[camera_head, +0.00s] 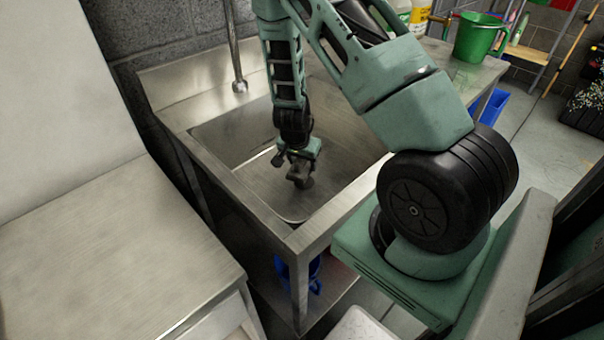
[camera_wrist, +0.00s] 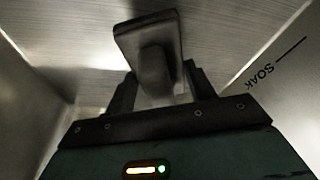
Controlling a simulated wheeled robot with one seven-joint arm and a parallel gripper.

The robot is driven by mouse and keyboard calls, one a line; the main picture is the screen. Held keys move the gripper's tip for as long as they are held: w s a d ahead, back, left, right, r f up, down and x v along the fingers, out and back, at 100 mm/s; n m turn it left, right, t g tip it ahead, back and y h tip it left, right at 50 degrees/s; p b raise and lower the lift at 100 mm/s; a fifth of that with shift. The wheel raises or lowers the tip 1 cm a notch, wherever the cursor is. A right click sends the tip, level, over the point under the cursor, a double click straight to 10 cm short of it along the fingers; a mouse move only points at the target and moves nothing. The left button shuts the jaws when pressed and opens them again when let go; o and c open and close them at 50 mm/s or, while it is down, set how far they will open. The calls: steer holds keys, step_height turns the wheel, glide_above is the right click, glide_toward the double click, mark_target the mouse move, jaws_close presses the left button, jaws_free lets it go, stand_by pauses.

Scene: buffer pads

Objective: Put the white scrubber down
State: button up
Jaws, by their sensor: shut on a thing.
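My gripper (camera_head: 298,165) hangs down inside the steel sink basin (camera_head: 225,128). It is shut on the scrubber, a block with a rounded grip that looks grey in the shade in the wrist view (camera_wrist: 148,35). The fingers of my gripper (camera_wrist: 160,85) stand on either side of the grip. In the head view the scrubber (camera_head: 301,181) is a small dark shape under my gripper, low over the basin floor. I cannot tell whether it touches the floor.
The basin wall carries the word SOAK (camera_wrist: 262,76) with a line. A faucet (camera_head: 238,84) hangs over the back left of the basin. A green bucket (camera_head: 480,38) and bottles (camera_head: 419,14) stand on the counter to the right. A bare steel table (camera_head: 110,255) is at left.

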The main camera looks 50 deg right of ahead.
mark_target(302, 170)
steer(key=shift+f, duration=1.95)
steer(key=shift+f+b, duration=0.15)
steer(key=shift+b, duration=0.15)
steer(key=o, duration=1)
steer(key=shift+c, duration=0.2)
steer(key=p+v, duration=0.2)
steer(key=v, duration=1)
steer(key=shift+p, duration=0.4)
